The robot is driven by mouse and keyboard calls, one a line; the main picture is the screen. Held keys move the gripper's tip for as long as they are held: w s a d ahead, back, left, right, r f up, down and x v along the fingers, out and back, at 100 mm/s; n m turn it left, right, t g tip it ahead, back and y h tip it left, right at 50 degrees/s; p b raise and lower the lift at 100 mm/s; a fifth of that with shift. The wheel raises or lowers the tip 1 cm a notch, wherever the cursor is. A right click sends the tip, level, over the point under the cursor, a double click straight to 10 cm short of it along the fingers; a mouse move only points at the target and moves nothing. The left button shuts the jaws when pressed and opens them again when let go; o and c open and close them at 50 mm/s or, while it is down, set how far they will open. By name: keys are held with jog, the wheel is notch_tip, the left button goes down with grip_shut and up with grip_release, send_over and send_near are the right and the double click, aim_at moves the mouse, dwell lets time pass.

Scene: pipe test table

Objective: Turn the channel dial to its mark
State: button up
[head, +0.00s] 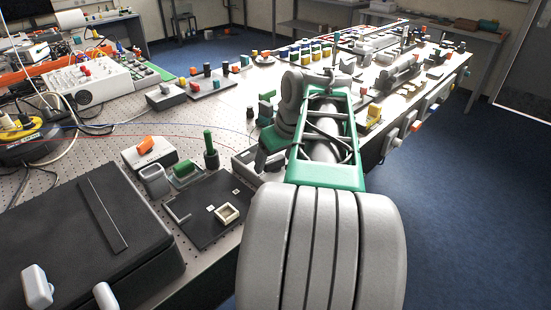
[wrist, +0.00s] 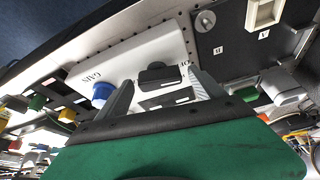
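In the wrist view a white box (wrist: 128,58) has a blue knob (wrist: 102,91) beside the printed word GAIN. A black dial (wrist: 157,74) sits farther along its face; I take it as the channel dial. Its label is partly covered by a finger, and I cannot make out its mark. My gripper (wrist: 160,80) is open, one finger on each side of the black dial, with a visible gap to both sides. In the head view my arm hides the fingers and most of the box.
A dark board (head: 205,207) with a pale square frame (head: 227,213) lies near the box. A green post (head: 210,150) and a box with an orange knob (head: 148,152) stand left of my arm. A black case (head: 85,240) fills the near left. Blue floor (head: 460,210) is clear at right.

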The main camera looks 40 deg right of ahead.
jog(key=c, duration=1.2)
jog(key=shift+c, duration=0.2)
jog(key=shift+m+b, duration=0.3)
jog(key=shift+m, duration=0.1)
jog(key=m+b, duration=0.1)
jog(key=m+h+b, duration=0.1)
jog(key=m, duration=0.1)
jog(key=shift+w+a+f+h, duration=0.1)
jog(key=shift+a+h, duration=0.05)
jog(key=shift+h, duration=0.15)
jog(key=shift+m+g+h+b, duration=0.35)
jog(key=shift+m+g+h, duration=0.25)
jog(key=shift+m, duration=1.4)
jog(key=o, duration=1.4)
jog(key=shift+c, duration=0.2)
